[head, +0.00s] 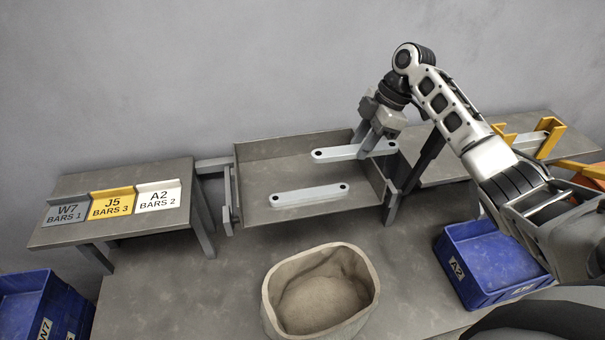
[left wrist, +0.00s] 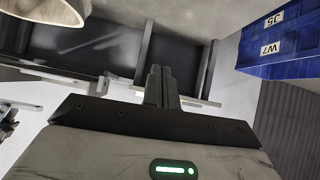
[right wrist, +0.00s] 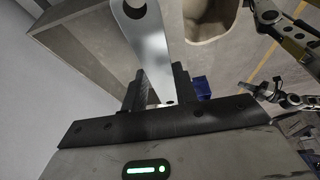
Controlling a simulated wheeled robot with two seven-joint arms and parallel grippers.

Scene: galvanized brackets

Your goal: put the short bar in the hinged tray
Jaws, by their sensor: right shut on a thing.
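My right gripper (head: 376,137) is shut on a pale grey bar (head: 335,154) with a hole near each end. The bar is held level over the back right of the hinged tray (head: 262,172), its right end reaching past the tray's right wall. In the right wrist view the bar (right wrist: 150,45) runs away from between the fingers (right wrist: 158,92). A second two-holed bar (head: 308,195) lies flat in the tray; which bar is shorter is hard to tell. My left gripper (left wrist: 159,86) has its fingers together and empty; it is outside the head view.
A beige basket (head: 274,290) stands in front of the tray. Labelled cards (head: 112,204) sit on the left table. Blue bins stand at lower left (head: 20,296) and right (head: 478,295). Yellow brackets (head: 550,140) stand on the right table.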

